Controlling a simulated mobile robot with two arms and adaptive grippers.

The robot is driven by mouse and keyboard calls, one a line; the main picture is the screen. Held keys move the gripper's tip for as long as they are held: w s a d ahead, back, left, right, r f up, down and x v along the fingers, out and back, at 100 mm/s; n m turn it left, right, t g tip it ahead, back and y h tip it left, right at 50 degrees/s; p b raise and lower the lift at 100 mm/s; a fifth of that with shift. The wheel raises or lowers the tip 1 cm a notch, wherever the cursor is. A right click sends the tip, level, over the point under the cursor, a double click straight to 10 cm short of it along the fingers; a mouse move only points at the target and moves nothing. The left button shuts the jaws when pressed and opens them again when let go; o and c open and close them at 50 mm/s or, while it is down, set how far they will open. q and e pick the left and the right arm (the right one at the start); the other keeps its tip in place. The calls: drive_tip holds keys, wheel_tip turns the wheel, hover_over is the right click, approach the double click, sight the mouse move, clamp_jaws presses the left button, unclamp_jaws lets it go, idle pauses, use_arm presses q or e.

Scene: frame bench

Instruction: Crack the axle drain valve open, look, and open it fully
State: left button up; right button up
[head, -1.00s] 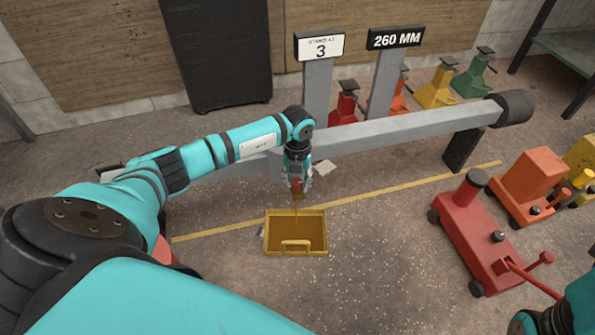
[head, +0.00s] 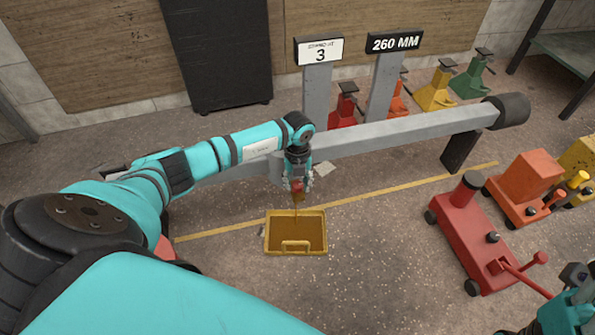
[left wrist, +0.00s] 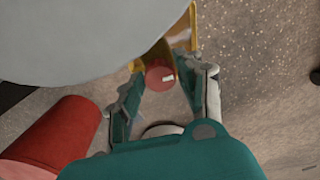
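The axle drain valve's red knob (left wrist: 158,75) sits between the fingertips of my left gripper (left wrist: 158,73), which look closed around it. In the head view my left gripper (head: 297,184) points down under the grey axle beam, with the red of the knob between its fingers. The valve body is mostly hidden by the gripper. A thin brownish stream (head: 296,218) runs down from the valve into the yellow drain pan (head: 267,232) on the floor. My right gripper (head: 575,280) is partly in view at the lower right, away from the valve.
The axle beam (head: 400,133) runs right to a black end. A red floor jack (head: 475,240) stands on the right, with an orange jack (head: 530,180) behind. Signs reading "3" (head: 319,51) and "260 MM" (head: 395,42) stand behind the beam. Floor beside the pan is clear.

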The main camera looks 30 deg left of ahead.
sight(297, 184)
use_arm(q)
drive_tip(key=shift+o, duration=1.4)
drive_tip(key=shift+r, duration=0.1)
wheel_tip(297, 184, up, 12)
